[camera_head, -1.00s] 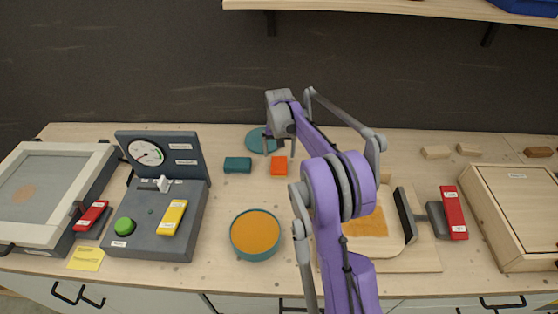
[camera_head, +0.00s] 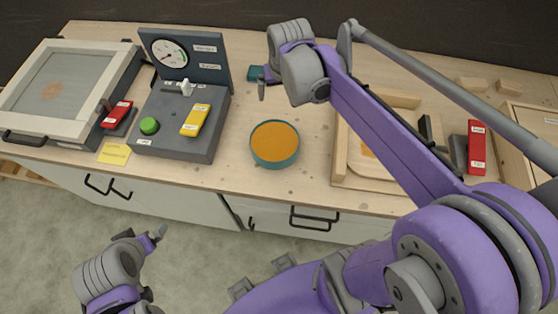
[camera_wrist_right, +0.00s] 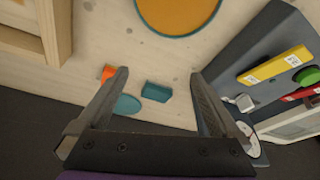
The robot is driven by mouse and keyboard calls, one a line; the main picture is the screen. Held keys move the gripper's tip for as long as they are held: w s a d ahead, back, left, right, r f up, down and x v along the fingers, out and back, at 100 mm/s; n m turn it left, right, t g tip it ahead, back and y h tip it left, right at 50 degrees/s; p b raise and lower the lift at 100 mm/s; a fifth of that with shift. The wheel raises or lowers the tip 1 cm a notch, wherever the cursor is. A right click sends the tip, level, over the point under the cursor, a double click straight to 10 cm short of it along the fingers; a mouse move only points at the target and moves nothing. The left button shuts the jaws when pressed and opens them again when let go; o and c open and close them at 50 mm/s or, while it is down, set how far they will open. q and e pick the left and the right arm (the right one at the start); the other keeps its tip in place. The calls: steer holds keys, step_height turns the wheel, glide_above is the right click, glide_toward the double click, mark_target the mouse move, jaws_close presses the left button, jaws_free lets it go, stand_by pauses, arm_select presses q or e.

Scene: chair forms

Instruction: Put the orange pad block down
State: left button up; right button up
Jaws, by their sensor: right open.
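The orange pad block (camera_wrist_right: 107,73) lies on the wooden worktop. In the right wrist view it shows just outside my left-hand finger, partly covered by it. In the head view I cannot see it; my right arm covers that area. My right gripper (camera_wrist_right: 160,73) is open, its fingers wide apart with nothing between them but worktop and a teal block beyond. In the head view the right gripper (camera_head: 263,82) hangs over the back of the worktop beside the teal block. My left gripper (camera_head: 145,238) is low at the left, off the worktop; its opening is unclear.
The teal block (camera_wrist_right: 157,91) and a teal disc (camera_wrist_right: 127,105) lie near the orange block. A teal round dish with an orange fill (camera_head: 274,143) stands in front. A grey gauge box (camera_head: 181,122) is at left, a wooden tray (camera_head: 345,150) at right.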

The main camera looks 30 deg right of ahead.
steer(key=s+a+f+n, duration=0.1)
steer(key=s+a+f, duration=0.1)
steer(key=s, duration=0.3)
steer(key=s+a+f+n+t, duration=0.1)
steer(key=s+a+f, duration=0.1)
steer(key=s+a, duration=0.2)
steer(key=s+a+f+n+t+y, duration=0.1)
steer(key=s+a+f, duration=0.1)
steer(key=s, duration=0.4)
steer(key=shift+a+f+n, duration=0.3)
steer(key=shift+a+n, duration=0.1)
steer(key=shift+a, duration=0.15)
steer(key=shift+s, duration=0.1)
